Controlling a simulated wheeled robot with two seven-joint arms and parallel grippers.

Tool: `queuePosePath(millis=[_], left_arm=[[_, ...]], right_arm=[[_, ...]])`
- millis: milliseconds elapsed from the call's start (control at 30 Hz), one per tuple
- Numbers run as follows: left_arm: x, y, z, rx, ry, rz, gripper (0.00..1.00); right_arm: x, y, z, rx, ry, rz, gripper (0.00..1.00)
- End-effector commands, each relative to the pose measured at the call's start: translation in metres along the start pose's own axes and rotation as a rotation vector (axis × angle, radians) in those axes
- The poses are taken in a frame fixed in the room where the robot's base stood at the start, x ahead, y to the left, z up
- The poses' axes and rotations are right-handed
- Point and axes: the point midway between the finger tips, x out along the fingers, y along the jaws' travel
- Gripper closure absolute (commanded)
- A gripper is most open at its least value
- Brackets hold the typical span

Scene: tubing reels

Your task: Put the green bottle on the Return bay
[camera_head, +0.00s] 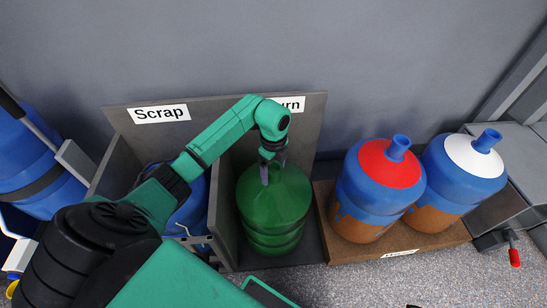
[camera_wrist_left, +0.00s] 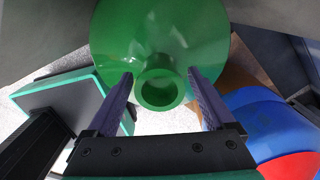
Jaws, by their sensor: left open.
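The large green bottle (camera_head: 274,212) stands upright in the right-hand bay (camera_head: 309,135) of the grey divided stand. The sign on this bay (camera_head: 296,104) is partly hidden by my arm; only "urn" shows. My left gripper (camera_head: 272,166) is open at the top of the bottle. In the left wrist view, the bottle's neck (camera_wrist_left: 160,90) lies between the two spread fingers of the left gripper (camera_wrist_left: 160,74), with a gap on both sides. My right gripper is not in view.
The Scrap bay (camera_head: 159,114) on the left holds a blue bottle (camera_head: 190,212), partly behind my arm. To the right, a red-topped bottle (camera_head: 365,196) and a white-topped bottle (camera_head: 447,185) stand on a brown board (camera_head: 398,243). More blue bottles (camera_head: 38,165) are at far left.

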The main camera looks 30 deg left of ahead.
Motion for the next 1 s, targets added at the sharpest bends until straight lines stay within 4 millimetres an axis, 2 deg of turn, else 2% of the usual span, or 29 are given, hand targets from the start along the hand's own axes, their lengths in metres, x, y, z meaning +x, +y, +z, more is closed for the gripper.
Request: queuePosePath(millis=[200, 400, 533, 1000], left_arm=[[-0.056, -0.001, 0.001, 0.001, -0.003, -0.004, 0.12], [-0.098, -0.001, 0.001, 0.000, -0.002, -0.002, 0.12], [-0.107, 0.000, 0.000, 0.001, 0.000, 0.000, 0.12], [-0.107, 0.000, 0.000, 0.000, 0.000, 0.001, 0.12]], right_arm=[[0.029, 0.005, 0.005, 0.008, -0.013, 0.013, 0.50], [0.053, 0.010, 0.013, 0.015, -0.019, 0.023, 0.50], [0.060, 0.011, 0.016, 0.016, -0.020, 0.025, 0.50], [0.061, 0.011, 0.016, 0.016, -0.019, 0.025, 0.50]])
